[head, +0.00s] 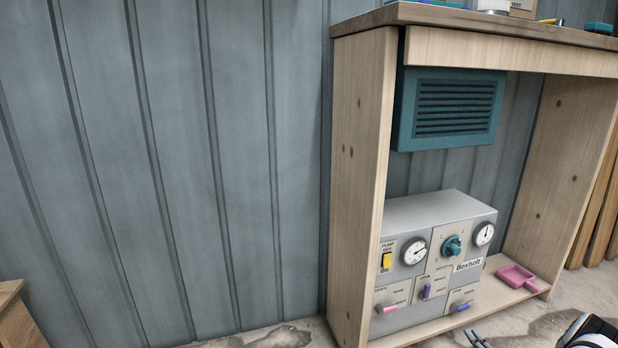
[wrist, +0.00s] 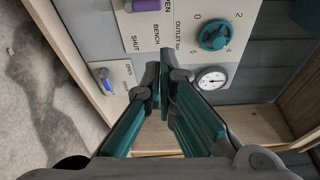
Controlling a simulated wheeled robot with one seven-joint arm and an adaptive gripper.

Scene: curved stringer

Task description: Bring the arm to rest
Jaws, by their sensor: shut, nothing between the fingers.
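My gripper (wrist: 159,72) is shut and empty in the wrist view, its two teal-and-grey fingers meeting in front of the grey control unit. In the head view only the finger ends of my gripper (head: 474,338) show at the bottom edge, with part of my arm to the right. The control unit (head: 430,212) stands on the low shelf of the wooden bench. Its teal knob (head: 452,246) also shows in the wrist view (wrist: 214,35), beside a gauge (wrist: 211,78). I cannot tell whether the fingers touch the panel.
The wooden bench (head: 362,170) has upright side boards and a top bearing several items. A teal vented box (head: 446,108) hangs under the top. A wooden piece (head: 12,318) stands at lower left. Wall space left of the bench is clear.

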